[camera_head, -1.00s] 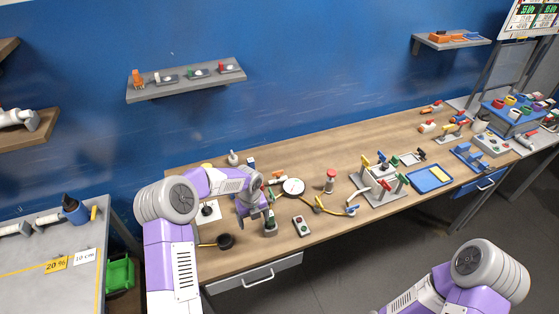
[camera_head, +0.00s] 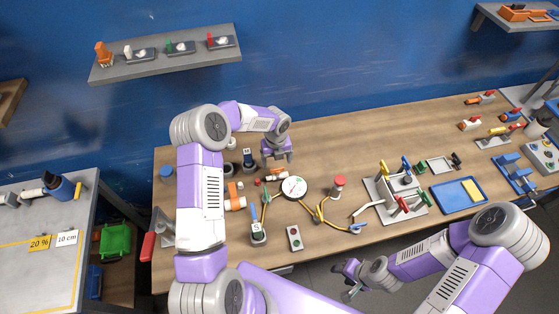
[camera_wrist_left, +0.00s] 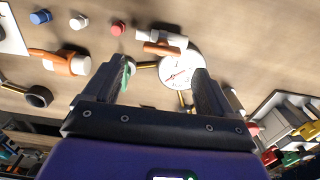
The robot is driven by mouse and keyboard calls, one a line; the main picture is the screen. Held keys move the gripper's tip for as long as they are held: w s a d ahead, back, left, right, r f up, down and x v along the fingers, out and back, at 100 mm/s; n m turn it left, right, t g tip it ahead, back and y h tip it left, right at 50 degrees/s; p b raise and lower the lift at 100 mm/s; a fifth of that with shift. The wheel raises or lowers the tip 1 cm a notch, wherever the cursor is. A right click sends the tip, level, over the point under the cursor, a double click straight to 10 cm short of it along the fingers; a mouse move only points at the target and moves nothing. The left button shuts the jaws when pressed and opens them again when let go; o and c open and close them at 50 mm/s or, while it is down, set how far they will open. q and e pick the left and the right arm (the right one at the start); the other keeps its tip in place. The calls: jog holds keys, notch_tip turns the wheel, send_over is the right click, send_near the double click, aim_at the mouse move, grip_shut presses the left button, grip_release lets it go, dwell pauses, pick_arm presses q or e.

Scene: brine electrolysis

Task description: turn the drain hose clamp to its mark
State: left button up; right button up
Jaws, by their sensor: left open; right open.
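My left gripper (camera_head: 278,158) is open and empty above the bench, behind the round white gauge (camera_head: 294,187). In the left wrist view its fingers (camera_wrist_left: 160,85) are apart, with the gauge (camera_wrist_left: 180,70) and an orange-and-white fitting (camera_wrist_left: 162,42) beyond them. Another orange-and-white fitting (camera_head: 235,197) stands left of the gauge; it also shows in the left wrist view (camera_wrist_left: 60,63). Yellow hoses (camera_head: 318,212) run along the bench near the gauge. I cannot tell for certain which piece is the drain hose clamp, and no mark is readable. My right gripper (camera_head: 352,282) is open and empty before the bench's front edge.
A two-button box (camera_head: 294,238) and a red-topped post (camera_head: 339,187) stand near the gauge. A rack with coloured handles (camera_head: 396,190) and a blue tray (camera_head: 457,195) are to the right. A side table (camera_head: 45,270) is at left. My left arm hides part of the bench.

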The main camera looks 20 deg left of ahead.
aim_at(277, 169)
pick_arm(q)
jog(key=f, duration=0.4)
jog(key=shift+w+f, duration=0.25)
jog(key=shift+f+p, duration=0.3)
jog(key=shift+s+f, duration=0.15)
